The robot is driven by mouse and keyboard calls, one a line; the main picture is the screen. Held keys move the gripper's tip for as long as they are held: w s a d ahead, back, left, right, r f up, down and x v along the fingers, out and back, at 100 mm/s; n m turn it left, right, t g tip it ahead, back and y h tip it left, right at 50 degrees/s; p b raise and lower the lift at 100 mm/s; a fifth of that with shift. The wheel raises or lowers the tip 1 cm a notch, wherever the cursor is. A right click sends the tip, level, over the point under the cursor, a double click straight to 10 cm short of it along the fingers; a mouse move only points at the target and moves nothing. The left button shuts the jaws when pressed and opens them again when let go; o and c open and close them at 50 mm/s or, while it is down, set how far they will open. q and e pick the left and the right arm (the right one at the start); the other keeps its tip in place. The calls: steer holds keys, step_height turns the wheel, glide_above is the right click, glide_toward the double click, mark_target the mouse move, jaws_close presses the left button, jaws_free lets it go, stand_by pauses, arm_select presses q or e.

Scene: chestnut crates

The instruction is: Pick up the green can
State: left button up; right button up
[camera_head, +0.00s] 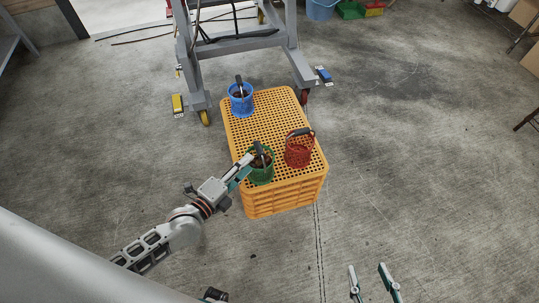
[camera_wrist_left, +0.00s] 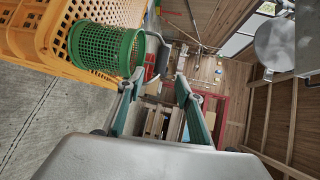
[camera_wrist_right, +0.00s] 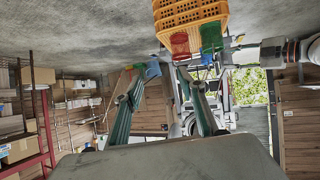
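The green can (camera_head: 262,175) is a perforated basket with a dark-gripped handle, standing on the near left part of the yellow crate stack (camera_head: 285,197). In the left wrist view the green can (camera_wrist_left: 100,47) lies just left of the fingers, with its grey handle near the left fingertip. My left gripper (camera_head: 246,163) is beside the handle at the can's upper left; its fingers (camera_wrist_left: 158,76) are apart. I cannot tell whether one touches the handle. My right gripper (camera_head: 369,267) is open and empty, low over the floor area at the front right.
A red can (camera_head: 298,153) stands right of the green one on the crates, and a blue can (camera_head: 241,101) stands at the far left. A grey metal frame (camera_head: 240,44) on wheels is behind the crates.

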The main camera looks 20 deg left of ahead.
mark_target(259, 149)
arm_select(q)
steer(key=shift+m, duration=0.4)
steer(key=x, duration=0.3)
steer(key=b+x, duration=0.1)
steer(key=x, duration=0.1)
steer(key=b+x, duration=0.1)
steer(key=x, duration=0.2)
steer(key=shift+w+a+f, duration=0.15)
steer(key=shift+w+a, duration=0.15)
steer(key=shift+w, duration=0.2)
jaws_close()
steer(key=shift+r, duration=0.25)
arm_select(e)
steer(key=shift+w+a+r+m+y, duration=0.15)
steer(key=shift+w+a+r, duration=0.15)
steer(key=shift+a, duration=0.15)
steer(key=shift+w+a+r+m+y, duration=0.15)
steer(key=shift+w+a+r, duration=0.15)
steer(key=shift+a, duration=0.15)
